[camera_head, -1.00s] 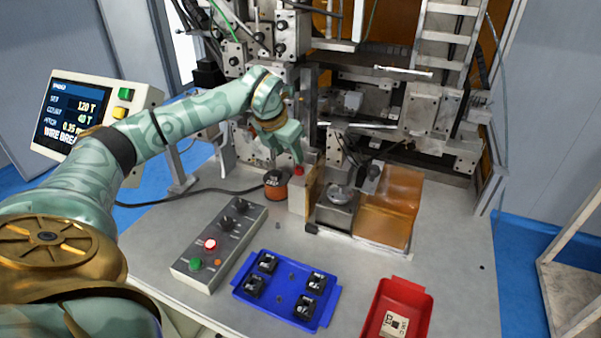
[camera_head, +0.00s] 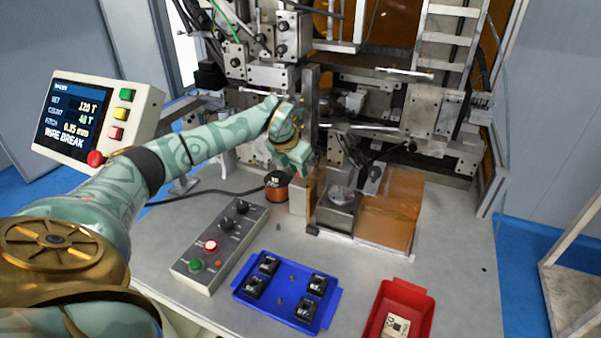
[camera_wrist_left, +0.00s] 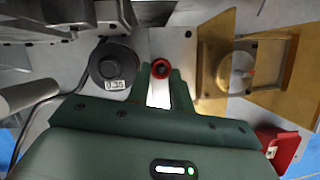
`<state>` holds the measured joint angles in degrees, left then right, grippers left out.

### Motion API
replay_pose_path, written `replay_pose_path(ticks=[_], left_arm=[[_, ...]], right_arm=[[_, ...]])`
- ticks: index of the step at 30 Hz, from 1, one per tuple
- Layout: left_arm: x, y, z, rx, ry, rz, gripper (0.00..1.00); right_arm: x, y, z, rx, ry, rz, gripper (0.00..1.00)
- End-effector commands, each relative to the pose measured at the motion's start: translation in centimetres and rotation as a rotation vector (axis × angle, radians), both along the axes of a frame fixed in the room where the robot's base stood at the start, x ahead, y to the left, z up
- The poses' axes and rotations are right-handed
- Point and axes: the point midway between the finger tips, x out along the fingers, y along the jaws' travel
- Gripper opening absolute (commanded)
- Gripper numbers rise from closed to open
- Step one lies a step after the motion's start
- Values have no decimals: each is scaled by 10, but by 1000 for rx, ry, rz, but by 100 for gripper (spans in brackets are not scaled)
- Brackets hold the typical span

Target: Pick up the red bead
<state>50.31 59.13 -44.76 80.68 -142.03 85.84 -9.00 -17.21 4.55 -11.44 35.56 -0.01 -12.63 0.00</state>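The red bead (camera_wrist_left: 160,67) shows in the left wrist view as a red ring with a dark centre, on top of a pale block (camera_wrist_left: 158,96). In the head view the bead is hidden behind my left gripper (camera_head: 307,168). In the wrist view the two green fingers stand either side of the bead's near side, apart, with the pale block showing between them. I cannot tell whether they touch the bead. My right gripper is in neither view.
A wire spool (camera_head: 276,185) stands just left of the block, close to the gripper. A brown upright plate (camera_head: 316,190) and metal fixture (camera_head: 338,213) are close on the right. A control box (camera_head: 213,250), blue tray (camera_head: 262,310) and red tray (camera_head: 424,306) lie in front.

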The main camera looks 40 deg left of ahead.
Motion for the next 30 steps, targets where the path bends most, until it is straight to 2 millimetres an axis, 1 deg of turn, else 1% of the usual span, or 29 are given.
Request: replay_pose_path(ticks=[11, 14, 17, 18, 20, 25, 30], left_arm=[[0, 0, 3, 0, -2, 0, 1], [0, 1, 11, 1, -2, 0, 1], [1, 0, 26, 1, -4, -1, 1], [1, 0, 36, 0, -5, 0, 1], [-10, -5, 47, 2, -4, -2, 1], [-42, -23, 92, 5, -6, -3, 1], [-83, -46, 110, 4, -1, -3, 1]], right_arm=[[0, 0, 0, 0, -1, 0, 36], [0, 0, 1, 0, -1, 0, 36], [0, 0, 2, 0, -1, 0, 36], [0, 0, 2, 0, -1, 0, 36], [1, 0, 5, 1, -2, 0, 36], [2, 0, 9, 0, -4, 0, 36], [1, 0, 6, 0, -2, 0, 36]])
